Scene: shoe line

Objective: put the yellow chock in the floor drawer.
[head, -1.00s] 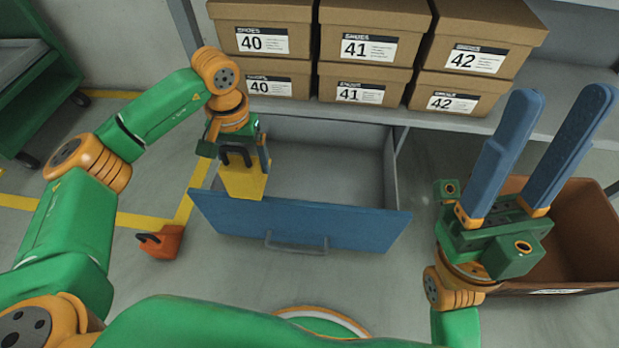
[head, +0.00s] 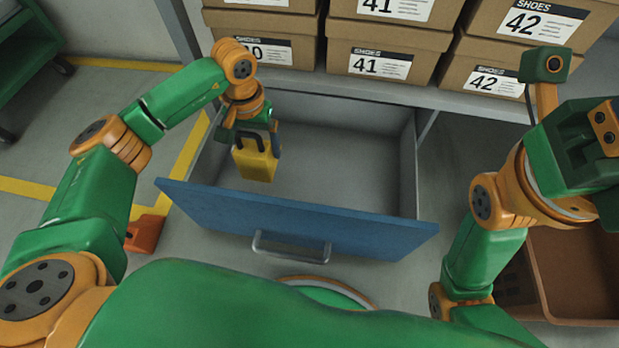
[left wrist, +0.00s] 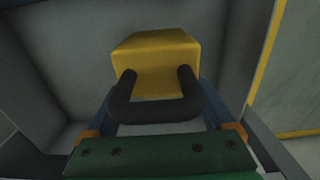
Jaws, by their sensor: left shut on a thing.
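The yellow chock (head: 256,164) hangs from my left gripper (head: 258,138) by its black handle, over the left part of the open floor drawer (head: 330,150). In the left wrist view the chock (left wrist: 158,55) and its dark handle show between the fingers, with grey drawer walls around. I cannot tell whether its lower end touches the drawer bottom. The drawer has a blue front (head: 290,220) with a grey handle. My right gripper (head: 600,140) is at the right edge, partly cut off, and its fingers are out of view.
Shoe boxes (head: 365,55) stand on the shelf above the drawer. An orange chock-like block (head: 146,234) lies on the floor left of the drawer. A brown bin (head: 575,270) stands at the right. The rest of the drawer is empty.

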